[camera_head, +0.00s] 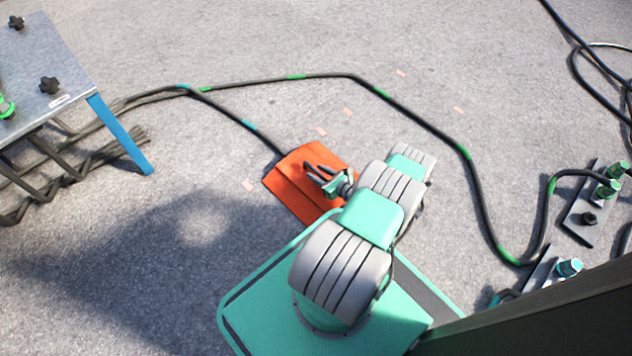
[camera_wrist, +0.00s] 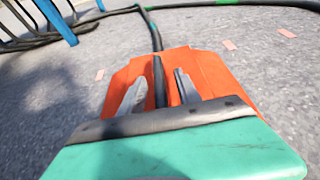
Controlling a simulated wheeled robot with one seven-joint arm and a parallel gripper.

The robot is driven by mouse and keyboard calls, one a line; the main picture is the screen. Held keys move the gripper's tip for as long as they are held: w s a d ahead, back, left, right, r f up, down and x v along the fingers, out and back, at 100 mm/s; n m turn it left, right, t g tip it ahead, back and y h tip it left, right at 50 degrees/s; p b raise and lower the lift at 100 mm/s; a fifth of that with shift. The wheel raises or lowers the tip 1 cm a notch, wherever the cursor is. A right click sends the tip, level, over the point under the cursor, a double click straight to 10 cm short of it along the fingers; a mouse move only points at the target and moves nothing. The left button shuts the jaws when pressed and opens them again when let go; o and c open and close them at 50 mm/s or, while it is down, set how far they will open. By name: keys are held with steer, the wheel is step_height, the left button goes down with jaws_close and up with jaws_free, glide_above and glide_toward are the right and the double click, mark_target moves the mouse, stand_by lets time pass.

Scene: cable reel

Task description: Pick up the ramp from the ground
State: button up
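The orange ramp (camera_head: 290,181) lies flat on the grey ground, just in front of my green base. It also shows in the wrist view (camera_wrist: 212,75), where it fills the middle. My gripper (camera_head: 315,174) is over the ramp, with its fingers pointing towards it. In the wrist view my gripper (camera_wrist: 158,88) has its two grey fingers apart, with a dark strip of the ramp or cable visible between them. I cannot tell whether the fingertips touch the ramp. My wrist hides the near part of the ramp.
Another cable (camera_head: 420,122) curves across the ground to connectors (camera_head: 606,190) at the right. A blue-legged table (camera_head: 50,65) stands at the left. Small pink marks dot the open ground.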

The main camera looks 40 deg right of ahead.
jaws_close()
stand_by(0.3)
stand_by(1.0)
steer(key=shift+r, duration=0.25)
